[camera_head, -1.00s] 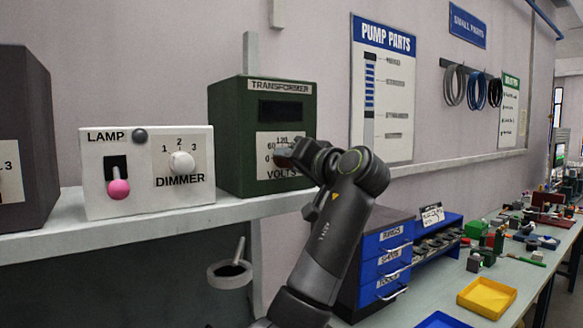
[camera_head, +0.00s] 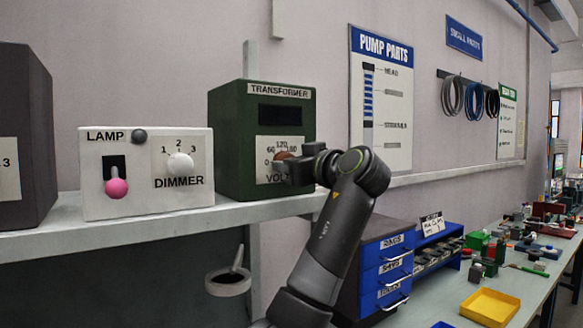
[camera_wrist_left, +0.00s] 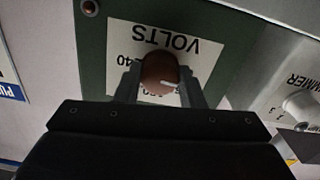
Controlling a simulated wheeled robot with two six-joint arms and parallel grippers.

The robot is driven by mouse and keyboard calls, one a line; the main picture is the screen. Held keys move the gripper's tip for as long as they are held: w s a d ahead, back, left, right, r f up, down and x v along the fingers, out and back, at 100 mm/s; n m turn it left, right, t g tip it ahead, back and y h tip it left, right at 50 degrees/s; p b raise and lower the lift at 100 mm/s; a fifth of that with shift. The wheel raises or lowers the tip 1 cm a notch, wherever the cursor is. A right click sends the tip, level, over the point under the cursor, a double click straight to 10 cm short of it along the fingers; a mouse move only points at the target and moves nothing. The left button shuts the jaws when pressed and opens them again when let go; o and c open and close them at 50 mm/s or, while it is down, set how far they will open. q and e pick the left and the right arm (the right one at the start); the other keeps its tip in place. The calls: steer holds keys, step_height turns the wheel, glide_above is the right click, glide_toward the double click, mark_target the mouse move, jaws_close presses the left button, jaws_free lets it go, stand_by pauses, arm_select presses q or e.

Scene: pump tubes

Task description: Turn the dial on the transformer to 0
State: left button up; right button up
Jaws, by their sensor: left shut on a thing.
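The green transformer box (camera_head: 228,150) stands on the shelf, with a dark display window and a white scale plate marked VOLTS on its front. Its round red-brown dial (camera_wrist_left: 159,73) sits between the fingers of my left gripper (camera_wrist_left: 159,88), which is shut on it. The 240 mark shows on the opposite side. In the head view my left gripper (camera_head: 287,165) covers most of the dial and part of the scale. My right gripper is not in view.
A white lamp panel (camera_head: 100,200) with a pink-knobbed lever and a dimmer knob (camera_head: 180,165) stands left of the transformer. A grey box (camera_head: 25,90) is at far left. Blue drawers (camera_head: 385,262) and a yellow tray (camera_head: 487,306) are on the lower bench at right.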

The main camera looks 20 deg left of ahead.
arm_select(q)
steer(key=shift+f+n, duration=0.2)
steer(key=shift+n, duration=0.2)
steer(key=o, duration=1)
steer(key=shift+r, duration=0.15)
steer(key=b+v, duration=0.6)
steer(key=v, duration=1.1)
steer(key=shift+s+d, duration=0.15)
steer(key=shift+d, duration=0.1)
